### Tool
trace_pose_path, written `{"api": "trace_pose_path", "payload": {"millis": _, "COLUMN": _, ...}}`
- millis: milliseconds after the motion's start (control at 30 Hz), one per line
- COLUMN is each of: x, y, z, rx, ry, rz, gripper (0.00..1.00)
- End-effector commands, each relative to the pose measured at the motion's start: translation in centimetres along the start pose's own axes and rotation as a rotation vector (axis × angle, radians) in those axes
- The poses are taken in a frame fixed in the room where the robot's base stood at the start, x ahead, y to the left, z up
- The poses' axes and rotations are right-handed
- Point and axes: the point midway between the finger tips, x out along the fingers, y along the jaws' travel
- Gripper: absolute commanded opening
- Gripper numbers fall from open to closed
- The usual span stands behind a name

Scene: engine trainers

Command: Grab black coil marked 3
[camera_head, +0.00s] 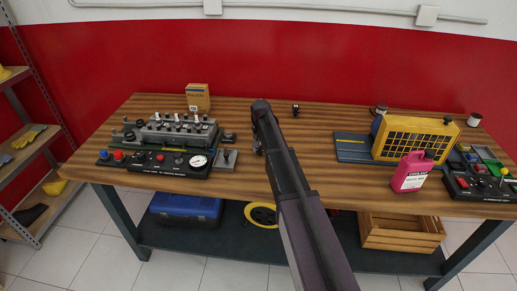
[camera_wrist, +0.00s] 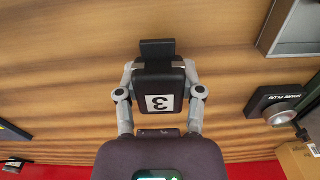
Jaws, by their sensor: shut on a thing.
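The black coil marked 3 (camera_wrist: 160,92) is in the middle of the wrist view, with its white label showing a 3 upside down. My gripper (camera_wrist: 160,68) is shut on it, with one grey finger on each side of the coil. Wooden table top shows behind the coil; I cannot tell how far the coil is above it. In the head view my arm reaches over the middle of the workbench (camera_head: 330,108), and it hides the gripper and the coil there.
The grey engine trainer (camera_head: 172,133) and its gauge panel (camera_head: 165,162) stand left of my arm. At right are a yellow radiator unit (camera_head: 412,138), a pink coolant bottle (camera_head: 411,172) and a control panel (camera_head: 480,182).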

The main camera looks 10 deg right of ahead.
Motion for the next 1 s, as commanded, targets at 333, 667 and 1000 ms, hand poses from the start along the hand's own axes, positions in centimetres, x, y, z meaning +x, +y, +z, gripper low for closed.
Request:
{"api": "trace_pose_path", "payload": {"millis": 333, "x": -0.8, "y": 0.0, "z": 0.0, "rx": 0.000, "ry": 0.000, "rz": 0.000, "gripper": 0.00}}
{"api": "trace_pose_path", "payload": {"millis": 667, "x": -3.4, "y": -0.1, "z": 0.0, "rx": -0.001, "ry": 0.000, "rz": 0.000, "gripper": 0.00}}
{"api": "trace_pose_path", "payload": {"millis": 1000, "x": -4.2, "y": 2.6, "z": 6.2, "rx": 0.000, "ry": 0.000, "rz": 0.000, "gripper": 0.00}}
